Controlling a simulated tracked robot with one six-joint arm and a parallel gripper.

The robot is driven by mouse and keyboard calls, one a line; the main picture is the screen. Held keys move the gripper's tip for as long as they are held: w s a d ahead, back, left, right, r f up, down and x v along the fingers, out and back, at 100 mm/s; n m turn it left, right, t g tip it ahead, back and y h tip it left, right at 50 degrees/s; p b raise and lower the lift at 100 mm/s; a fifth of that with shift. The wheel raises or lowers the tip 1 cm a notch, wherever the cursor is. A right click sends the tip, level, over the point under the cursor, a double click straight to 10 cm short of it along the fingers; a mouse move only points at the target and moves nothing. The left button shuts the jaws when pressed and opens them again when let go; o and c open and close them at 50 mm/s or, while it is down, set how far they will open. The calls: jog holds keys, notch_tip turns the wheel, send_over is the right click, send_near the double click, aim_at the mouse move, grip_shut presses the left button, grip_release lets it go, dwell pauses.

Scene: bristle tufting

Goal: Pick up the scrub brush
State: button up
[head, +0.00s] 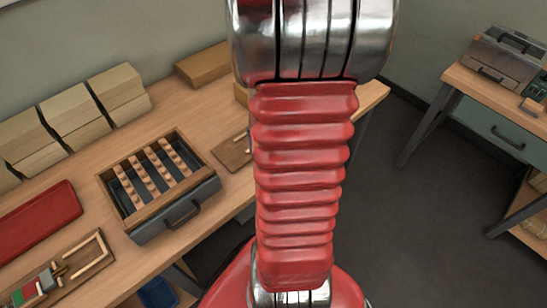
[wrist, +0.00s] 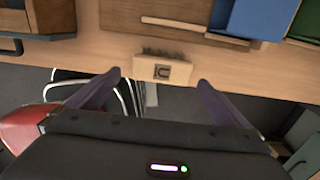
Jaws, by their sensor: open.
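The scrub brush (wrist: 162,70) is a small pale wooden block with dark bristles along its far side and a dark mark on its face. It lies at the table's front edge in the wrist view. My gripper (wrist: 159,79) is open, with one dark finger on each side of the brush and nothing held. The fingertips appear close to the block's near end; I cannot tell whether they are at its height. In the head view my red arm covers the middle, and I cannot make out the brush or the gripper there.
A wooden tray with a handle (head: 182,212) holds several pegged strips on the left bench. A thin wooden board (head: 233,153) lies beside it. Blue (wrist: 254,18) and green (wrist: 305,24) containers stand beyond the brush. A second bench (head: 455,76) with a grey toolbox stands right, across open floor.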

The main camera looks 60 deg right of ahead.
jog(key=shift+f, duration=0.55)
jog(key=shift+w+d+f, duration=0.1)
jog(key=shift+f, duration=1.2)
jog(key=shift+w+d+f, duration=0.1)
jog(key=shift+f, duration=1.2)
jog(key=shift+c, duration=0.3)
jog(key=c, duration=0.9)
